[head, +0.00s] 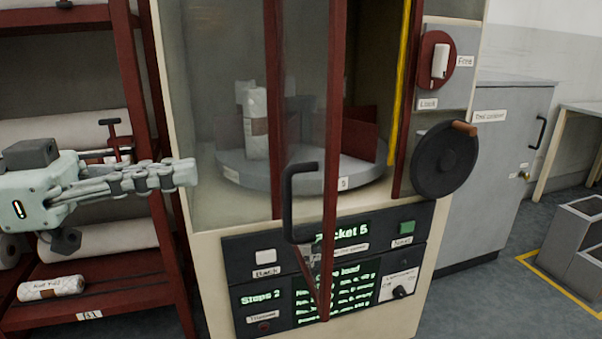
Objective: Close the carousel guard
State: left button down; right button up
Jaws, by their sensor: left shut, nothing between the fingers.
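The carousel guard (307,120) is a clear panel in a dark red frame with a black bar handle (287,205). It stands open, swung out from the machine front, with a gap between its edge and the red post on the right. Behind it is the grey round carousel (235,172), with white wrapped rolls (256,125) standing on it and a red divider. My left gripper (190,172) is shut and empty, left of the handle and apart from it. My right gripper is out of view.
A red rack (160,240) with rolls stands at the left, near my left arm. The control panel (265,290) is below the guard. A black handwheel (440,165) and a lock knob (440,62) are at the right. A grey cabinet (490,180) stands further right.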

aim_at(326, 159)
pick_arm(q)
jog(key=p+x, duration=0.2)
jog(key=x, duration=1.1)
jog(key=shift+w+d, duration=0.15)
jog(key=shift+d, duration=0.35)
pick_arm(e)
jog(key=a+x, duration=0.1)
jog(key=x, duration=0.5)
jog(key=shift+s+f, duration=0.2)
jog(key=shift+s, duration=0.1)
pick_arm(q)
jog(key=shift+f, duration=0.1)
